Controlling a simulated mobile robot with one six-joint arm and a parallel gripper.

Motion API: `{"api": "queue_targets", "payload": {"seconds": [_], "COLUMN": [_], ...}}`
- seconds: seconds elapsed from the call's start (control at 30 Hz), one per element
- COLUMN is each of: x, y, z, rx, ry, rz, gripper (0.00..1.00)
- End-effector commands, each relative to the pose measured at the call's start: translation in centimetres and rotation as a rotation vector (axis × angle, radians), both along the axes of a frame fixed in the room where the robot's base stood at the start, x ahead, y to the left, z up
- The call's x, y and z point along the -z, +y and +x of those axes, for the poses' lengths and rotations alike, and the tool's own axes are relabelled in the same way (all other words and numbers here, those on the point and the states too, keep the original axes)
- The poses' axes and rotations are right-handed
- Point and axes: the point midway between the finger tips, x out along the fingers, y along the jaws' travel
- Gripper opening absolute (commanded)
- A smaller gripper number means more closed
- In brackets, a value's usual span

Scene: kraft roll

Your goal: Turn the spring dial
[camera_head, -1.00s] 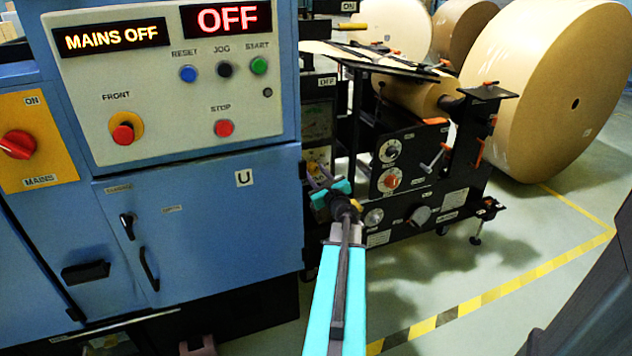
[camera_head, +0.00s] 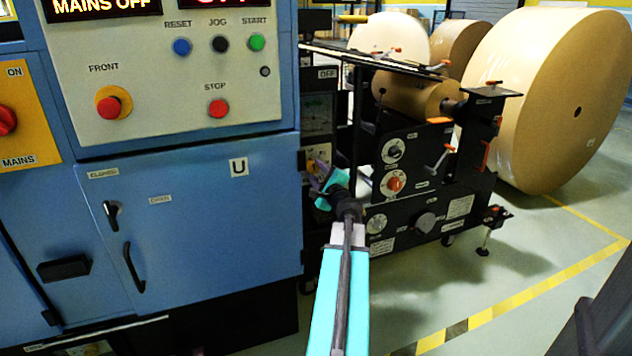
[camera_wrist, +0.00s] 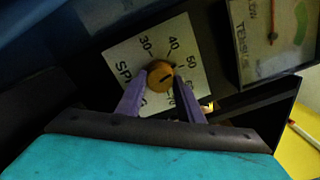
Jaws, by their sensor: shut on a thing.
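The spring dial is an orange-yellow round knob (camera_wrist: 160,75) with a dark pointer mark, on a white scale plate (camera_wrist: 130,62) with numbers such as 30, 40 and 50 in the wrist view. My gripper (camera_wrist: 162,88) is shut on the knob, one purple finger on each side of it. The fingers hide the lower part of the scale. In the head view my gripper (camera_head: 318,172) reaches the small plate beside the blue cabinet, and the knob is mostly hidden there.
A gauge (camera_wrist: 274,40) sits right of the dial. The blue cabinet (camera_head: 210,220) stands close on the left. The black unwind stand (camera_head: 440,190) with other knobs is at right, before a large kraft roll (camera_head: 545,100). Open floor lies at lower right.

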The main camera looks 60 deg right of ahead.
Motion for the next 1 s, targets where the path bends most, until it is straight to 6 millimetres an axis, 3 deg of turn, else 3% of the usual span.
{"api": "queue_targets", "payload": {"seconds": [1.0], "x": [0.32], "y": [0.09], "z": [0.11], "rx": [-0.003], "ry": [0.433], "rz": [-0.586], "gripper": [0.11]}}
